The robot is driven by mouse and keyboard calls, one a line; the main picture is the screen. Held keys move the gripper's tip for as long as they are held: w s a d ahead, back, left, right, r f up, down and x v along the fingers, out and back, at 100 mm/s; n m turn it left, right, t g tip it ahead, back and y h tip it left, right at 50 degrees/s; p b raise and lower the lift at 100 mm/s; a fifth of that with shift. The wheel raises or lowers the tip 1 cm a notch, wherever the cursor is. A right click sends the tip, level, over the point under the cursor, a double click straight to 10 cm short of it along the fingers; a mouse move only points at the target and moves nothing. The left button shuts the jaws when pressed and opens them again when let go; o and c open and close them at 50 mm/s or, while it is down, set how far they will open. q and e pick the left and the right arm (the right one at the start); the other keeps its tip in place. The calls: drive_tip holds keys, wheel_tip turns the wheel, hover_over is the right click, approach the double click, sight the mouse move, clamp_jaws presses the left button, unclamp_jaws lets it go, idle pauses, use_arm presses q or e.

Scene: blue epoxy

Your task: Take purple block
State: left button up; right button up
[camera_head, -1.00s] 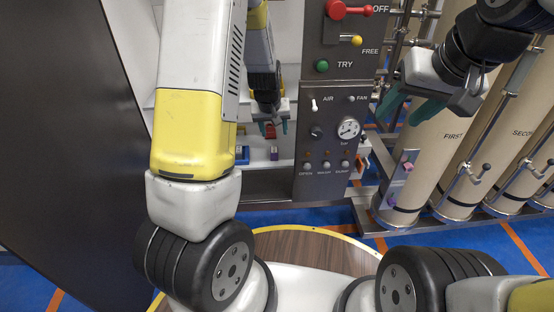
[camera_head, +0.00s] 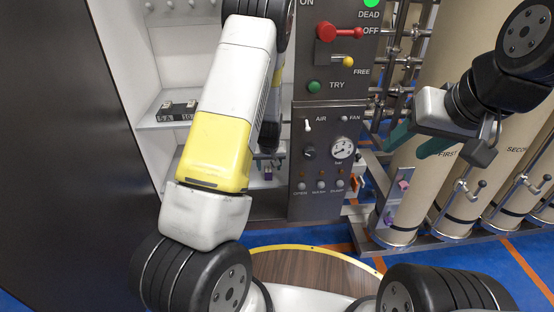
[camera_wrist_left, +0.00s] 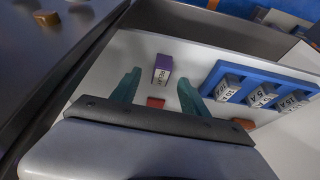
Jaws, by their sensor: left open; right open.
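The purple block (camera_wrist_left: 162,68), with a white labelled end, stands on a white shelf in the left wrist view. My left gripper (camera_wrist_left: 158,78) is open, its teal fingers spread in view on either side of the block's near end; I cannot tell whether they touch it. In the head view the purple block (camera_head: 267,172) is small, below my left gripper (camera_head: 268,158), which is largely hidden by my left arm. My right gripper (camera_head: 419,141) is open and empty, in front of the large beige cylinders at the right.
A red block (camera_wrist_left: 156,102) lies near the purple one. A blue holder (camera_wrist_left: 240,71) with several labelled grey blocks is to the right. The grey control panel (camera_head: 330,150) stands right of the shelf. An upper shelf (camera_head: 160,122) holds black-and-white items. A post bears purple pieces (camera_head: 404,184).

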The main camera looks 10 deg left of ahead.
sight(268, 172)
use_arm(q)
drive_tip(key=x, duration=0.5)
drive_tip(key=shift+s+f, duration=0.25)
drive_tip(key=shift+f, duration=0.05)
drive_tip(key=shift+a, duration=0.1)
drive_tip(key=shift+c, duration=0.2)
clamp_jaws()
